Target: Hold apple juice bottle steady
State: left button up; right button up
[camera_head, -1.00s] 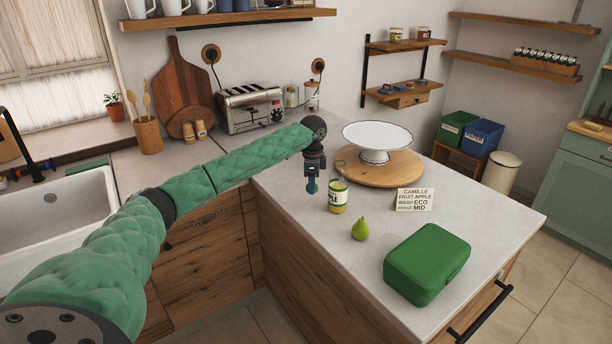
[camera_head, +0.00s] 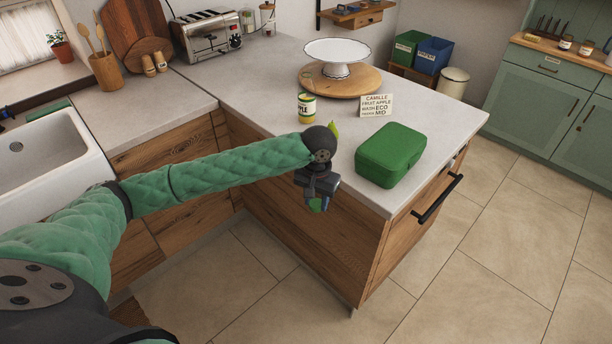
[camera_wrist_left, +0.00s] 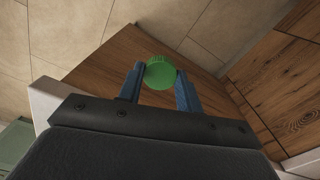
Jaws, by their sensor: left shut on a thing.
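My left gripper (camera_head: 318,202) hangs past the near edge of the counter, over the floor, and points down. In the left wrist view its two blue fingers (camera_wrist_left: 160,80) are shut on a round green thing (camera_wrist_left: 160,72) with fine ridges on its face, like a cap. The same green thing (camera_head: 315,205) shows small below the gripper in the head view. I cannot tell whether it belongs to an apple juice bottle; no bottle body shows. A jar or can with a yellow and green label (camera_head: 307,108) stands upright on the counter, apart from my gripper. My right gripper is not in view.
A green case (camera_head: 391,155) lies near the counter's front edge. A pear (camera_head: 334,127) is mostly hidden behind my wrist. A sign card (camera_head: 376,105) and a white cake stand (camera_head: 344,48) on a round board are farther back. Open tiled floor lies in front.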

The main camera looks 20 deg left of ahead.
aim_at(307, 89)
jog(key=j+z, duration=0.15)
jog(key=j, duration=2.1)
